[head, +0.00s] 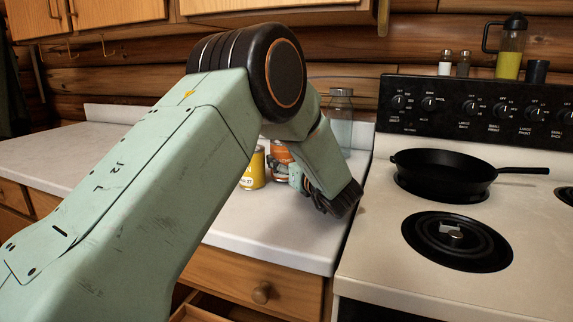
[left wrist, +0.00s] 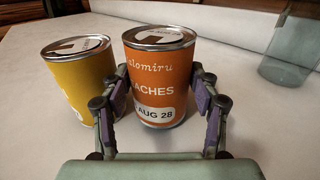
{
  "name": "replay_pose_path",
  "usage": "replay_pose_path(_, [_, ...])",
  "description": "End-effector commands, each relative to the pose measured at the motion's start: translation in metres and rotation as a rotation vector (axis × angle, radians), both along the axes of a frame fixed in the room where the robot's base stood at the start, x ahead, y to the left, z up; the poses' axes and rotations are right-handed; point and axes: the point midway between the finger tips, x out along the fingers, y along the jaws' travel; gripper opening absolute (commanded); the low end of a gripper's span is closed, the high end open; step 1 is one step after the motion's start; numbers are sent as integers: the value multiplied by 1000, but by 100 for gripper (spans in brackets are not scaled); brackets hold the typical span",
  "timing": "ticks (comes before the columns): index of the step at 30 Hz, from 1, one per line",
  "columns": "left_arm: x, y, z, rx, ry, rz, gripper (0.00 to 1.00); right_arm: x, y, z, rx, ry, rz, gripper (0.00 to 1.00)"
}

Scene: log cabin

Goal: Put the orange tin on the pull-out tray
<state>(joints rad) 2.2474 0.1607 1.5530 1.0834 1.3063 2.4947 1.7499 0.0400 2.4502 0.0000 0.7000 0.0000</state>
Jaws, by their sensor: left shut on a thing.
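The orange tin (left wrist: 160,78) stands upright on the counter in the left wrist view, between the two fingers of my left gripper (left wrist: 160,108). The fingers are shut on its sides. In the head view the orange tin (head: 280,158) is partly hidden behind my left arm and gripper (head: 297,177). A yellow tin (left wrist: 80,80) stands close on its left, and it also shows in the head view (head: 254,170). The pull-out tray (head: 215,306) seems to be the open wooden part low under the counter, mostly hidden by my arm. My right gripper is not in view.
A glass jar (head: 340,118) stands behind the tins, near the stove. The stove (head: 375,250) on the right carries a black frying pan (head: 443,172). A closed drawer with a round knob (head: 261,293) is below the counter edge. The counter (head: 290,240) in front is clear.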

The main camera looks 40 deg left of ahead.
Motion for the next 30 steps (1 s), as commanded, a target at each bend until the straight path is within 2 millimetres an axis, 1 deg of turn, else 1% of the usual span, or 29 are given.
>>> replay_pose_path(2, [1,0,-5,3,-3,0,14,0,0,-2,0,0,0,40])
replay_pose_path(8, [2,0,-4,3,-3,0,14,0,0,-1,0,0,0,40])
replay_pose_path(15, [1,0,-8,2,-3,0,14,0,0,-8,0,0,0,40])
replay_pose_path(16, [1,0,-10,0,-1,0,62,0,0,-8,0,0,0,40])
replay_pose_path(19, [1,0,-9,0,0,0,70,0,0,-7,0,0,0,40])
replay_pose_path(30, [1,0,-7,0,0,0,70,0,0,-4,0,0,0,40])
